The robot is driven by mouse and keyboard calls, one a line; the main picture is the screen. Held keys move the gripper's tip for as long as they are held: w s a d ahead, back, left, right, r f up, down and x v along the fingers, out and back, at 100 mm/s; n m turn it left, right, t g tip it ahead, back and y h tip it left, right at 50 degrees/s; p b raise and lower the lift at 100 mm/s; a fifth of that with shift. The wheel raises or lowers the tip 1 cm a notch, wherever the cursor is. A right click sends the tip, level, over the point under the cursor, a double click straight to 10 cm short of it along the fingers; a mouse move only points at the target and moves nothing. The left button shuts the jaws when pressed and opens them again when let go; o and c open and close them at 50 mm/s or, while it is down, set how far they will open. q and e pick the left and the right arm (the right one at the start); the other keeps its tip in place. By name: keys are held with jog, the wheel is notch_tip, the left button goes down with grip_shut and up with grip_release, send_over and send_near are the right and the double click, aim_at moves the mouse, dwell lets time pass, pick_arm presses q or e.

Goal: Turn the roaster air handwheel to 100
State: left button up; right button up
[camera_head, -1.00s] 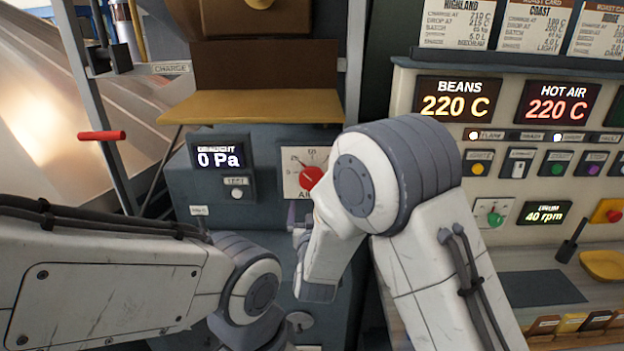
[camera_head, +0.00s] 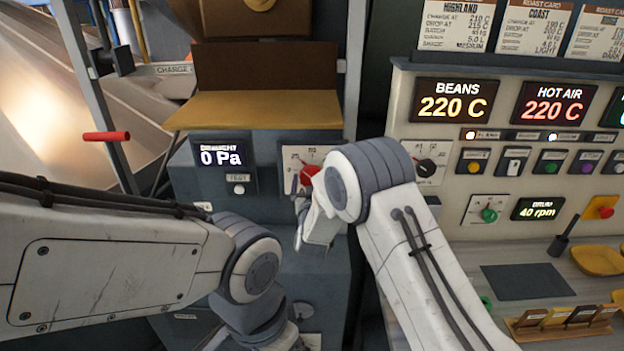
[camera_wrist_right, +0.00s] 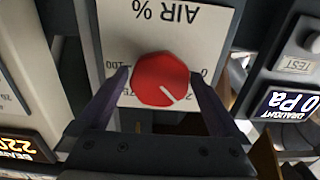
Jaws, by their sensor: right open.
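The roaster air handwheel is a red knob (camera_head: 310,174) on a white dial plate (camera_head: 291,158), partly hidden by my right arm in the head view. In the right wrist view the knob (camera_wrist_right: 160,80) shows upside down on the plate marked AIR % (camera_wrist_right: 190,25), with 0 at right and 100 at left. Its white pointer line points down and right, toward the lower numbers near 25. My right gripper (camera_wrist_right: 159,76) is open, with one finger on each side of the knob; contact cannot be told. My left arm crosses the lower left; its gripper is not visible.
The draught display (camera_head: 221,157) reads 0 Pa, left of the dial. A yellow shelf (camera_head: 255,110) juts out above it. A red-handled lever (camera_head: 106,136) stands at left. The control panel (camera_head: 400,100) at right carries another dial with a black knob (camera_head: 427,167).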

jog(key=c, duration=1.1)
jog(key=m+b, duration=0.3)
jog(key=b, duration=0.2)
jog(key=m+b, duration=0.3)
jog(key=b, duration=0.3)
jog(key=m+b, duration=0.3)
jog(key=b, duration=0.2)
jog(key=shift+a+f, duration=0.1)
jog(key=shift+f, duration=0.2)
jog(key=m+b, duration=0.3)
jog(key=b, duration=0.1)
jog(key=m+b, duration=0.4)
jog(key=b, duration=0.1)
jog(key=m+b, duration=0.4)
jog(key=b, duration=0.1)
jog(key=shift+r, duration=0.25)
jog(key=m+b, duration=0.3)
jog(key=shift+r+m, duration=0.15)
jog(key=shift+m, duration=0.15)
jog(key=shift+r+m+b, duration=0.1)
jog(key=shift+m+b, duration=0.85)
jog(key=shift+m, duration=0.65)
